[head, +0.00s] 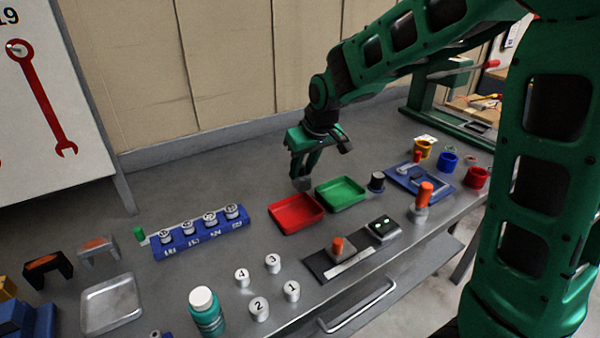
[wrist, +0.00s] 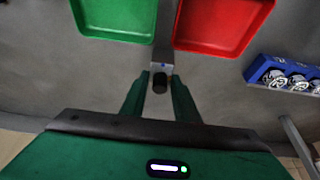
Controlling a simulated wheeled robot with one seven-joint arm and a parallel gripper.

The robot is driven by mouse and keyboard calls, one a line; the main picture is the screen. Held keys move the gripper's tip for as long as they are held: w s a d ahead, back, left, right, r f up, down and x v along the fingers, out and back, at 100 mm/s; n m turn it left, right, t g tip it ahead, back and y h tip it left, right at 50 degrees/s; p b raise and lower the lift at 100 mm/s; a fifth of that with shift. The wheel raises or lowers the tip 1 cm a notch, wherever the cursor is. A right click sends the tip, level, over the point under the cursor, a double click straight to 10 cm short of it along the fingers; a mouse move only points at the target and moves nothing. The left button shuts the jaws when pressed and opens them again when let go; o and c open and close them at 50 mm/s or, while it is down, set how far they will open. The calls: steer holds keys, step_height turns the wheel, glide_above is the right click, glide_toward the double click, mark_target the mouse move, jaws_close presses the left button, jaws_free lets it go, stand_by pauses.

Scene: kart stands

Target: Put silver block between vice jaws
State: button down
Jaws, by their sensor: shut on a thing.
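My gripper (head: 302,178) is shut on a small silver-grey block (head: 302,184), low over the bench behind the red and green trays. In the wrist view the fingertips (wrist: 159,84) close on the block (wrist: 161,67), with a dark round part (wrist: 160,83) between them. I cannot tell whether the block touches the bench. No vice is clearly recognisable. A blue plate with grey fittings (head: 432,182) and a dark base with a silver bar and orange knob (head: 322,267) stand to the right and front; their jaws, if any, are too small to tell.
A red tray (head: 296,226) and green tray (head: 341,206) lie just in front of my gripper. A blue rack of numbered weights (head: 200,246) is to the left. Coloured cups (head: 447,160) stand at the right. Numbered white cylinders (head: 259,308) and a teal bottle (head: 207,318) are in front.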

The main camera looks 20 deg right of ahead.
steer(key=shift+f, duration=0.6)
steer(key=c, duration=1.4)
jaws_free()
steer(key=shift+f, duration=0.1)
steer(key=shift+o, duration=0.2)
